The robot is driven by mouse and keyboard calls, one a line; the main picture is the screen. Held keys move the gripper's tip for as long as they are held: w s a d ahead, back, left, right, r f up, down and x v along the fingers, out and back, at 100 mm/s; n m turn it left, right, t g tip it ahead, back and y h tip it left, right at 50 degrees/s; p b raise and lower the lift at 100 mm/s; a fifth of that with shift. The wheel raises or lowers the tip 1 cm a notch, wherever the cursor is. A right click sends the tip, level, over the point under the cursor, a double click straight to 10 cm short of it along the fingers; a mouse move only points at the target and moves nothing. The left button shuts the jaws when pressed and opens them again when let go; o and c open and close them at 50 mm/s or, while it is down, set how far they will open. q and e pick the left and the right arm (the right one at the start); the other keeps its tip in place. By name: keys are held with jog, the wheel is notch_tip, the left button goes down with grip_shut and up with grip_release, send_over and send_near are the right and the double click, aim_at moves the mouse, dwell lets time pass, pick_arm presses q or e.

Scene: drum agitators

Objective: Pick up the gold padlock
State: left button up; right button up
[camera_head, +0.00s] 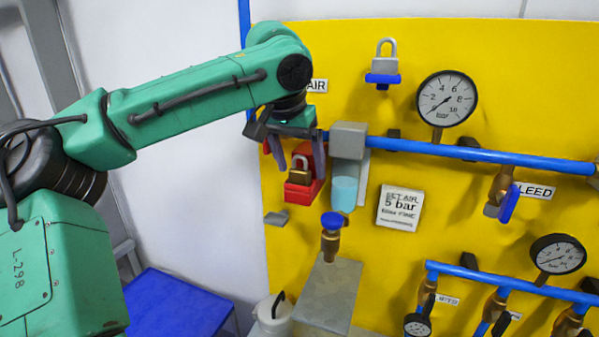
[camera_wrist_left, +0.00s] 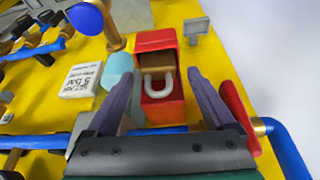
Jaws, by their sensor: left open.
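The gold padlock (camera_head: 299,175) has a brass body and a pale grey shackle, and sits at a red box-like holder (camera_head: 312,189) on the yellow panel. In the left wrist view the padlock (camera_wrist_left: 158,88) lies against the red holder (camera_wrist_left: 172,113), its shackle towards my gripper. My left gripper (camera_head: 290,160) is just above and in front of the padlock. In the left wrist view my left gripper (camera_wrist_left: 160,95) is open, with one finger on each side of the padlock and gaps between. My right gripper is not in view.
A blue pipe (camera_head: 450,150) runs right from a grey block (camera_head: 349,141) above a light-blue bowl (camera_head: 344,193). A blue-knobbed brass valve (camera_head: 331,239) stands below. Another padlock (camera_head: 387,58) with a blue base hangs higher. A gauge (camera_head: 446,98) sits right. Free space lies left.

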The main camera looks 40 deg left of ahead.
pick_arm(q)
jog(key=shift+s, duration=0.15)
jog(key=shift+c, duration=0.9)
jog(key=c, duration=0.5)
jog(key=shift+d+r, duration=0.1)
jog(key=c, duration=0.5)
grip_shut()
